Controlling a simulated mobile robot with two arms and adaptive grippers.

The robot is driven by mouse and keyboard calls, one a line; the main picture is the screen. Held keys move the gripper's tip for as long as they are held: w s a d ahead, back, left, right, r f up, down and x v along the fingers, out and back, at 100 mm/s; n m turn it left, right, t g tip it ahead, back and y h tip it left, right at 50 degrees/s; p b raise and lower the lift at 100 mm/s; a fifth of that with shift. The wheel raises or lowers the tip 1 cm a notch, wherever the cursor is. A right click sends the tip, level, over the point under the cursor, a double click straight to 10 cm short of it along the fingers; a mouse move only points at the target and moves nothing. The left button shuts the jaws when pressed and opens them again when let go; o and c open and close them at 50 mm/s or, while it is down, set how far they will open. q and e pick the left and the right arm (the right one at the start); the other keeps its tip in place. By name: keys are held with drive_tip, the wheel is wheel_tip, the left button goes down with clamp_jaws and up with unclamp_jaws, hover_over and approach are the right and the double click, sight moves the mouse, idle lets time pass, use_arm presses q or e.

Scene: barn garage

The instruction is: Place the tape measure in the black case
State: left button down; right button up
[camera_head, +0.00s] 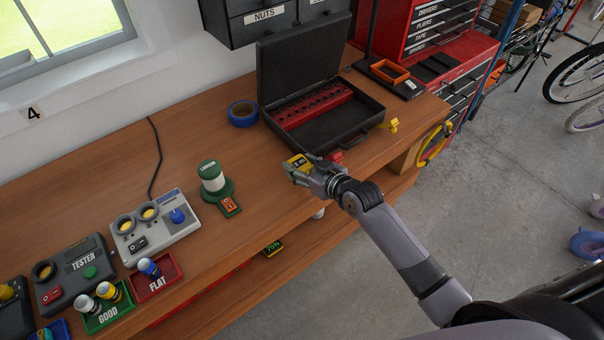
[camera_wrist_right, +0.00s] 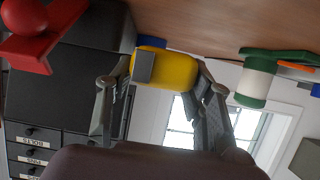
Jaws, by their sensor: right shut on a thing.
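The black case (camera_head: 358,137) stands open on the workbench, its lid (camera_head: 300,62) raised at the back and a red tray with holes (camera_head: 312,104) along its rear inside. My right gripper (camera_head: 296,169) is shut on the yellow tape measure (camera_head: 299,161), in front of the case's left front corner and over the bench. In the right wrist view the tape measure (camera_wrist_right: 168,68), yellow with a grey part, sits between the two fingers of my right gripper (camera_wrist_right: 166,80). The black case (camera_wrist_right: 70,85) fills the left of that view. My left gripper is not in view.
A blue tape roll (camera_head: 243,113) lies left of the case. A green-and-white lantern (camera_head: 213,178) stands further left. A red object (camera_head: 336,156) and a yellow clamp (camera_head: 389,125) are at the front edge near the case. Orange-topped gear (camera_head: 389,71) is right of it.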

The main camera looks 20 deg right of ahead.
wheel_tip(320, 180, down, 3)
drive_tip(key=shift+r, duration=0.15)
drive_tip(key=shift+f+p, duration=0.4)
drive_tip(key=shift+f, duration=0.25)
drive_tip(key=shift+f+b, duration=0.3)
drive_tip(key=shift+f, duration=0.05)
drive_tip(key=o, duration=1.3)
